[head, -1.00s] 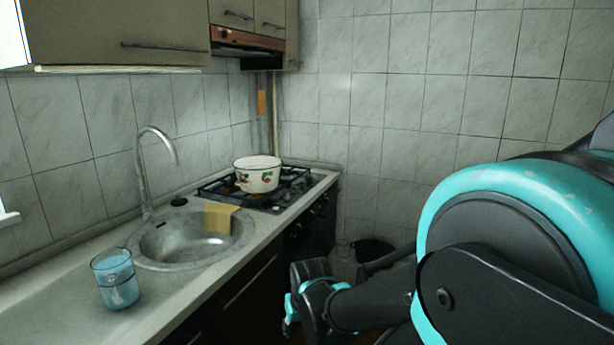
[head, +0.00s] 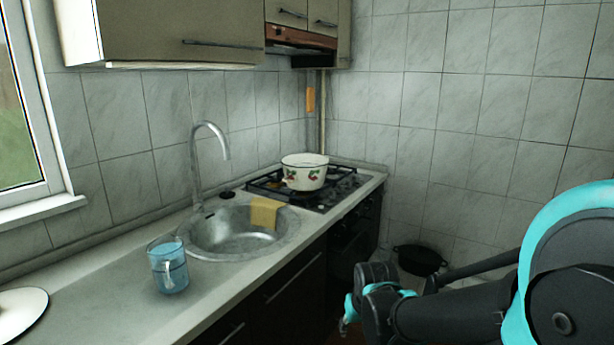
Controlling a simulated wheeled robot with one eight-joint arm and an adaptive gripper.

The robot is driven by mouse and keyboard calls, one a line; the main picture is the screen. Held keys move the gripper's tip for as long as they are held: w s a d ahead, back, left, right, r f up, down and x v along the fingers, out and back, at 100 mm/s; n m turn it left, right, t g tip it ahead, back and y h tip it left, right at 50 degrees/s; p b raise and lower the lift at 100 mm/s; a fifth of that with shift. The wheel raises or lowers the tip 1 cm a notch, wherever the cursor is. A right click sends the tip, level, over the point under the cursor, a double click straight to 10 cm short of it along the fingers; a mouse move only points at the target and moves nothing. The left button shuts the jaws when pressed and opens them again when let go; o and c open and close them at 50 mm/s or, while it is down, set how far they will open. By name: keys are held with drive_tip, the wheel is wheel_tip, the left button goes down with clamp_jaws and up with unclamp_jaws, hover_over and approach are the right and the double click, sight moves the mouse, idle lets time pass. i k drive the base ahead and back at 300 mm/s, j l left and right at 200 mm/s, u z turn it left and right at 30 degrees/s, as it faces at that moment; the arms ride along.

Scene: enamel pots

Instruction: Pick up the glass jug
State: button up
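The glass jug (head: 168,265) is clear and bluish, and stands upright on the grey counter to the left of the sink. My gripper (head: 346,322) is at the lower middle of the head view, in front of the dark cabinets and below counter height. It is well to the right of the jug and apart from it. Its fingers are small and partly hidden by the wrist, so I cannot tell whether it is open or shut.
The sink (head: 232,235) with a tall tap (head: 196,165) and a yellow cloth (head: 265,212) lies right of the jug. A white enamel pot (head: 304,172) stands on the stove (head: 345,188). A white round item (head: 20,310) lies at left. A black pot (head: 420,259) is low down beyond the stove.

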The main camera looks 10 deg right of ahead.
sight(168, 260)
drive_tip(key=i+l+u, duration=0.1)
drive_tip(key=i+l, duration=0.15)
drive_tip(key=i, duration=0.3)
drive_tip(key=i+l, duration=0.25)
drive_tip(key=i, duration=0.25)
drive_tip(key=k+u, duration=0.15)
drive_tip(key=u, duration=0.25)
drive_tip(key=k+l+u, duration=0.1)
drive_tip(key=u, duration=0.3)
drive_tip(key=k+j+u, duration=0.1)
drive_tip(key=k+u, duration=0.15)
drive_tip(key=u, duration=0.15)
drive_tip(key=k+u, duration=0.15)
drive_tip(key=u, duration=0.2)
